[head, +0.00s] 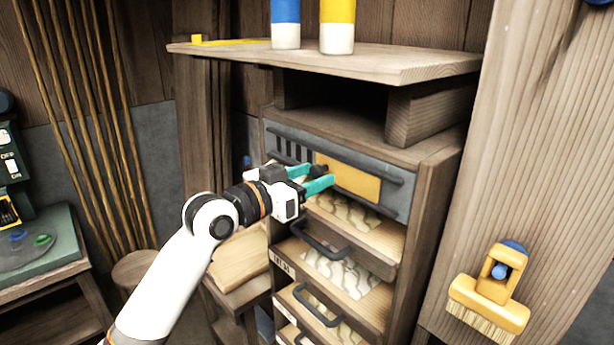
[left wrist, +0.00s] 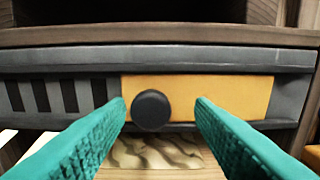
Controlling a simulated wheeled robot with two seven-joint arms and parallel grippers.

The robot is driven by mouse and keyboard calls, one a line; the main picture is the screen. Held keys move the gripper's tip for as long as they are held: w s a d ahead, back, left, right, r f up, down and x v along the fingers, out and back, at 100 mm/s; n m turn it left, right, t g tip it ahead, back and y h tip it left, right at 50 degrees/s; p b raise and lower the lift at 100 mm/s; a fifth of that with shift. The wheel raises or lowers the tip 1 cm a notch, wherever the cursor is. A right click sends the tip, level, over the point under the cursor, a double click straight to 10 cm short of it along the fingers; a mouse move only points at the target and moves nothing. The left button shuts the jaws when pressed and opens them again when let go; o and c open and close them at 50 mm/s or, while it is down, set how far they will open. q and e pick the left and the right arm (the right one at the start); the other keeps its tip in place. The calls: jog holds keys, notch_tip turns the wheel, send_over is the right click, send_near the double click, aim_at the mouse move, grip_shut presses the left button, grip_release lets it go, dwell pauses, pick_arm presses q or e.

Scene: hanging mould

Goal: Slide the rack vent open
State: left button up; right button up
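The rack vent (head: 283,146) is a grey metal panel with dark vertical slots at its left, set in the top of the wooden rack. A yellow sliding plate (head: 357,184) covers its middle and right part, between two dark rails. A round black knob (left wrist: 151,110) sits at the plate's left end. My left gripper (head: 318,177) is open in front of the knob. In the left wrist view its green fingers (left wrist: 160,108) stand either side of the knob, the left finger closer to it. I cannot tell whether either touches it. My right gripper is not in view.
A wooden shelf (head: 400,62) with a blue and a yellow container juts out above the rack. Below the vent are several drawers with dark handles (head: 322,243). A wooden post with a yellow brush (head: 490,290) stands at right.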

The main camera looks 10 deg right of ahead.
pick_arm(q)
jog(key=shift+a, duration=0.1)
jog(key=shift+a, duration=0.25)
jog(key=b+v, duration=0.4)
jog(key=v, duration=0.7)
jog(key=shift+s, duration=0.3)
jog(key=shift+a, duration=0.1)
